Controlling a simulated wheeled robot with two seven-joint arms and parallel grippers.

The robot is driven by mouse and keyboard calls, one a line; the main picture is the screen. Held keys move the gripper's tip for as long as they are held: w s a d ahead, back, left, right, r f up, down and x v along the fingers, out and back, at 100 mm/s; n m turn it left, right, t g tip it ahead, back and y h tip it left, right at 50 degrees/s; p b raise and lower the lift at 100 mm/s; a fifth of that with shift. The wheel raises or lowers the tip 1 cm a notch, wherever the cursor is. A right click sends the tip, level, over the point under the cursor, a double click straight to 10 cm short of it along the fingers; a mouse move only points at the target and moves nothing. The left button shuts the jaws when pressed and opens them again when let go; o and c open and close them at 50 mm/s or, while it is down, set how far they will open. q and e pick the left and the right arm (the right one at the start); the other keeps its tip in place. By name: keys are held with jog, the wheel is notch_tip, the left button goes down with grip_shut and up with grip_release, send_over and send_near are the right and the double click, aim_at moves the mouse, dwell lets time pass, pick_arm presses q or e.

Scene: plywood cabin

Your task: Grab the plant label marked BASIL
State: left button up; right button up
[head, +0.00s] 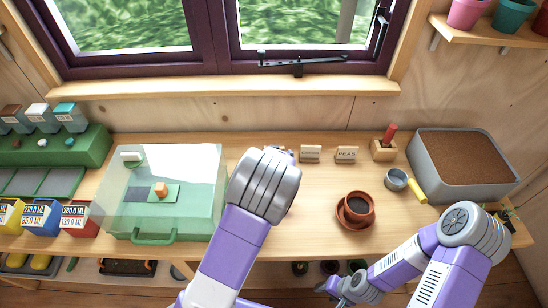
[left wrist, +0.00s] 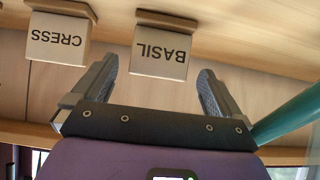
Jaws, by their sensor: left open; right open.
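The BASIL label (left wrist: 160,48) appears upside down in the left wrist view, a pale plate on a wooden base. My left gripper (left wrist: 158,70) is open, with one finger on each side of the label's lower picture edge. I cannot tell whether the fingers touch it. In the head view my left arm hides the BASIL label and most of that gripper. The CRESS label (left wrist: 58,40) stands to the left in the left wrist view. A PEAS label (head: 347,154) stands on the bench in the head view. My right gripper (head: 347,289) is open and empty, low in front of the bench.
A clear-lidded green case (head: 156,236) stands left of my left arm. A teal bar (left wrist: 291,122) is close beside my left gripper.

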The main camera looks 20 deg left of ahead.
pick_arm(q)
jog(key=b+x, duration=0.1)
jog(key=x, duration=0.4)
jog(key=shift+f, duration=0.4)
jog(key=shift+r, duration=0.1)
jog(key=shift+c, duration=0.3)
jog(key=c, duration=0.8)
